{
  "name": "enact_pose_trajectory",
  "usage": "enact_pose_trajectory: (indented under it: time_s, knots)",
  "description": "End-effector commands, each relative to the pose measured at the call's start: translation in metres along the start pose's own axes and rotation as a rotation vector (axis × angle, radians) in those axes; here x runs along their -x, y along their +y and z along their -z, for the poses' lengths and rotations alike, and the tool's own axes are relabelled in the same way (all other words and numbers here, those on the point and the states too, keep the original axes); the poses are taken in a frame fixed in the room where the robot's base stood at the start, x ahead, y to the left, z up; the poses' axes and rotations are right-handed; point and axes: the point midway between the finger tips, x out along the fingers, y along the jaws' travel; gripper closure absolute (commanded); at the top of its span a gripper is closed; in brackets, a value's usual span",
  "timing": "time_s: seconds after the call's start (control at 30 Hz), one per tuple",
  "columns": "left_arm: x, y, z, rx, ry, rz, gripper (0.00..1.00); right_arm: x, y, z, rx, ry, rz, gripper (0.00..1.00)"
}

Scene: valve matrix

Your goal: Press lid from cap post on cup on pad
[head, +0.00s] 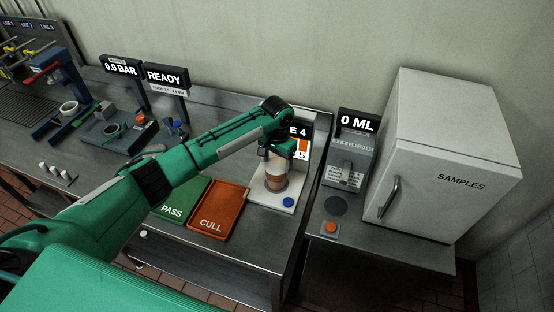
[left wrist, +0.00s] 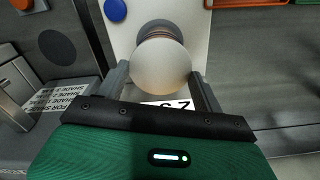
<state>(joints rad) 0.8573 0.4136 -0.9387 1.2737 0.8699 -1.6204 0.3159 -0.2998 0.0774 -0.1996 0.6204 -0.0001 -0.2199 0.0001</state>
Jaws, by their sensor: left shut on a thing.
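My left gripper (head: 272,153) is above the cup at the far end of the bench. In the left wrist view, my left gripper (left wrist: 161,82) has one finger on each side of a pale round lid (left wrist: 160,70) and is shut on it. The brown-banded cup (head: 275,181) stands upright on the white pad (head: 258,193). The cup (left wrist: 163,28) shows only partly behind the lid in the wrist view. I cannot tell whether lid and cup touch. I cannot pick out the cap post. My right gripper is not in view.
A blue button (head: 288,202) is at the pad's front corner. The green PASS tray (head: 183,200) and orange CULL tray (head: 217,207) lie left of the pad. A 0 ML dispenser (head: 349,155) and a white SAMPLES cabinet (head: 445,160) stand to the right. A sign stands behind the cup.

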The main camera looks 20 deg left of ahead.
Motion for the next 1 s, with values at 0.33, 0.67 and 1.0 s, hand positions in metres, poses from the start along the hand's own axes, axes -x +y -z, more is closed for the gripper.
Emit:
enact_pose_trajectory:
  time_s: [0.33, 0.67, 1.0]
  knots:
    - [-0.0016, 0.0001, 0.0, 0.0, 0.0, 0.0, 0.53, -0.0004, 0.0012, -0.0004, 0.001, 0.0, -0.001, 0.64]
    - [-0.0049, 0.0001, 0.0, 0.0, 0.0, 0.0, 0.53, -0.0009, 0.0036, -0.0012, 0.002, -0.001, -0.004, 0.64]
    - [-0.0048, 0.0, 0.0, 0.0, 0.0, 0.0, 0.06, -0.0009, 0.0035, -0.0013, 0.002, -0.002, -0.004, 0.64]
